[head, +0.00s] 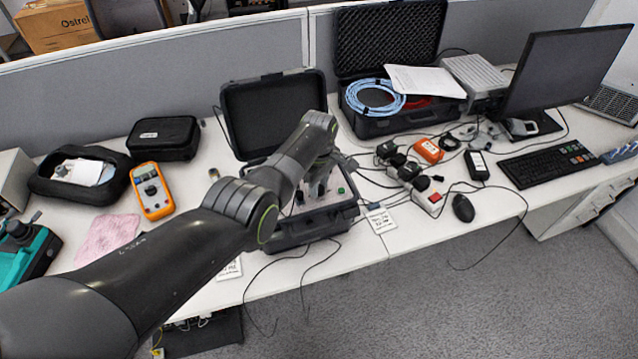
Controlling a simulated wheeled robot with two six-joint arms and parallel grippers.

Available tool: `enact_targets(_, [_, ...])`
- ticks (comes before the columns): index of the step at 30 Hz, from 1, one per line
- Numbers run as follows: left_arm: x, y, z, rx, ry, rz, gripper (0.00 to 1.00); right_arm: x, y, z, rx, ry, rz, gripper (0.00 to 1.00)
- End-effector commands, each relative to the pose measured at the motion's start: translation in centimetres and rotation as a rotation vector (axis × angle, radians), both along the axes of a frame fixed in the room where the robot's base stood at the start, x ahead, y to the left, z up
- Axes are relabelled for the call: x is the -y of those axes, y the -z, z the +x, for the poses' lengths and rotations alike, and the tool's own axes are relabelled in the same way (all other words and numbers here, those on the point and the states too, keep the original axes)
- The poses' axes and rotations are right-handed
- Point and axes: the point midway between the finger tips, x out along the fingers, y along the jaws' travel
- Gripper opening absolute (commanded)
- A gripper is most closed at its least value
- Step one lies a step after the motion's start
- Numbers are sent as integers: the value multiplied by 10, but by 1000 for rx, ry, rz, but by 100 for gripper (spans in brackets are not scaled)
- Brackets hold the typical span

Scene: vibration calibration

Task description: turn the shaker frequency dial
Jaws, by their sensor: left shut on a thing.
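The shaker unit (332,212) sits in an open black case (292,231) near the front edge of the desk, its lid (272,108) raised at the back. A green button (341,190) shows at the right of its light panel. My left arm reaches over the case from the lower left. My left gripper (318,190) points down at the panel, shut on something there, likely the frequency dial. The dial itself is hidden by the gripper and wrist. My right gripper is not in this view.
An orange multimeter (152,191) and a pink cloth (107,238) lie left of the case. Right of it are a power strip (428,199), loose cables, a mouse (463,208) and a keyboard (549,163). A second open case (378,124) stands behind.

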Motion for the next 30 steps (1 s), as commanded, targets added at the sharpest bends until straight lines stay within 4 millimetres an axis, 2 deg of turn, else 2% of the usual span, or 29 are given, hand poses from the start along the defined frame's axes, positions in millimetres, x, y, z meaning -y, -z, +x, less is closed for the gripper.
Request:
enact_targets(11, [0,-1,1,4,-4,0,4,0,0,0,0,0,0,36])
enact_targets(12, [0,-1,1,4,-4,0,29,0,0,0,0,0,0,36])
enact_targets(17, [0,-1,1,3,-3,0,48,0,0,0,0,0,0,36])
enact_targets(26, [0,-2,0,1,-3,0,48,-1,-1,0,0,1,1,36])
enact_targets(30, [0,-11,1,2,-3,-2,48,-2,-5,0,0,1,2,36])
